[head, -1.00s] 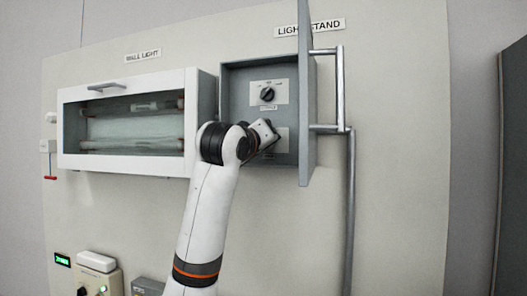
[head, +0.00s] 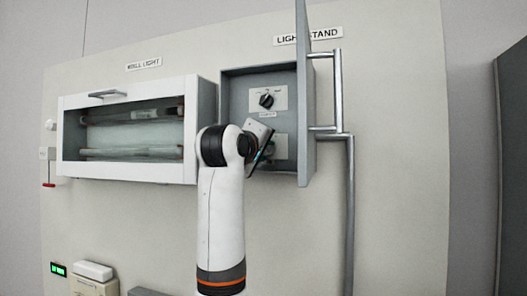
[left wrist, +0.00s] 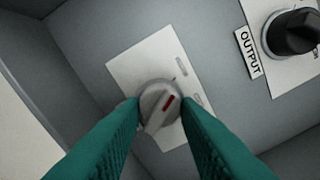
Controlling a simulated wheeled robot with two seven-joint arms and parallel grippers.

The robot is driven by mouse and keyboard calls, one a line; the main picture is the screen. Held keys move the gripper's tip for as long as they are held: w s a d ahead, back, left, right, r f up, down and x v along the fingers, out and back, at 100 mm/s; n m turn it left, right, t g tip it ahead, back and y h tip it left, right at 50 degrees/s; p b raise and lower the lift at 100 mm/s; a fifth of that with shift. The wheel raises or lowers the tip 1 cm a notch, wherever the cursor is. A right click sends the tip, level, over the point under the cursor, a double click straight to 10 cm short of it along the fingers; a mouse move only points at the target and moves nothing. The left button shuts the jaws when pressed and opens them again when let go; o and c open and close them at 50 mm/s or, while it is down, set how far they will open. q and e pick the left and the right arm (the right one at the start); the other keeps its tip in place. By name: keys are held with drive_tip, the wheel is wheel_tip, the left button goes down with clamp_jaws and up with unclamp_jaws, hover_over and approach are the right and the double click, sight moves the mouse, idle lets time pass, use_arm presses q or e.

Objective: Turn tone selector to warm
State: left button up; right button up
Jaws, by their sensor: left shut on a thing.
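In the left wrist view a grey round knob (left wrist: 156,112) with a raised ridge and a red mark sits on a pale plate (left wrist: 130,70). The red mark points to the upper right, towards two small labels too small to read. It appears to be the tone selector. My left gripper (left wrist: 160,118) has its teal fingers on either side of the knob, shut on it. In the head view my left gripper (head: 268,150) is at the lower part of the open grey box (head: 232,100) under the LIGHT STAND sign, and hides the knob. My right gripper is not in view.
Above is a black knob (head: 266,101), labelled OUTPUT in the left wrist view (left wrist: 292,32). The box's open door (head: 305,110) with its metal handle (head: 339,90) stands close to the right. A white glass-fronted wall light case (head: 130,172) is on the left.

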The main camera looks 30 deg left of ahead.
use_arm(q)
drive_tip(key=o, duration=1)
drive_tip(key=shift+c, duration=0.2)
drive_tip(key=b+v, duration=0.5)
drive_tip(key=v, duration=0.7)
drive_tip(key=shift+a+f, duration=0.1)
drive_tip(key=shift+f, duration=0.05)
